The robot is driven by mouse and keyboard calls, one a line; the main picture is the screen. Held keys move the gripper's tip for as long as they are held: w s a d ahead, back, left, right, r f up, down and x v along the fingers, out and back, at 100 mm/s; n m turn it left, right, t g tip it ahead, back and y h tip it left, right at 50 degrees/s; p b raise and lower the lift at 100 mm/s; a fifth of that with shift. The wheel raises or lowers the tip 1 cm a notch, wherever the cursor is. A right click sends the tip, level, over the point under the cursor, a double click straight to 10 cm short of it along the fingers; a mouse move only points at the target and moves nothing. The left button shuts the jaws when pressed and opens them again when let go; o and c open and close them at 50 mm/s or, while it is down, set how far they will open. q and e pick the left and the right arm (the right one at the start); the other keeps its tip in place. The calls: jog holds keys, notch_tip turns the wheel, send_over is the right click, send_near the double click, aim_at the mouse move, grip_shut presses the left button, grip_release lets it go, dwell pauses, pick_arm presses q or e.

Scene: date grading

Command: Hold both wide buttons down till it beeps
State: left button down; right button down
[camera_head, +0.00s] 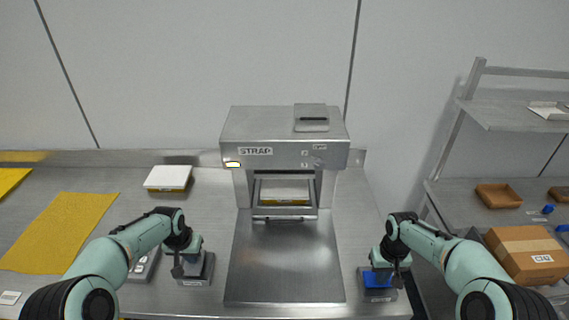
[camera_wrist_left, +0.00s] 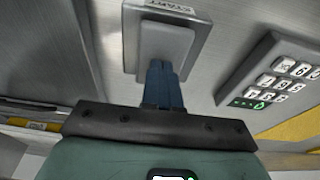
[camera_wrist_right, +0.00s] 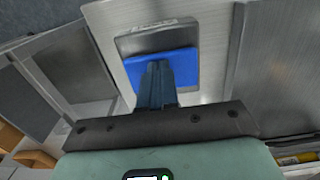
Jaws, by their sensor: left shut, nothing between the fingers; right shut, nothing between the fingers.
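The left wide button (camera_wrist_left: 163,42) is grey, on a grey box (camera_head: 195,281) left of the steel plate. Its label in the left wrist view reads START. My left gripper (camera_head: 178,270) is shut and empty, and its fingertips (camera_wrist_left: 160,68) point down at this button. The right wide button (camera_head: 374,279) is blue, on a grey box (camera_head: 379,297) right of the plate; it also shows in the right wrist view (camera_wrist_right: 185,62). My right gripper (camera_head: 397,279) is shut and empty, its fingertips (camera_wrist_right: 156,68) over the blue button. I cannot tell whether either button is pressed in.
A keypad (camera_wrist_left: 275,75) lies left of the left box. A yellow mat (camera_head: 60,230) and a cardboard box (camera_head: 528,254) lie at the sides.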

jog(key=shift+r, duration=0.4)
dwell(1.3)
jog(key=shift+f, duration=0.1)
dwell(1.1)
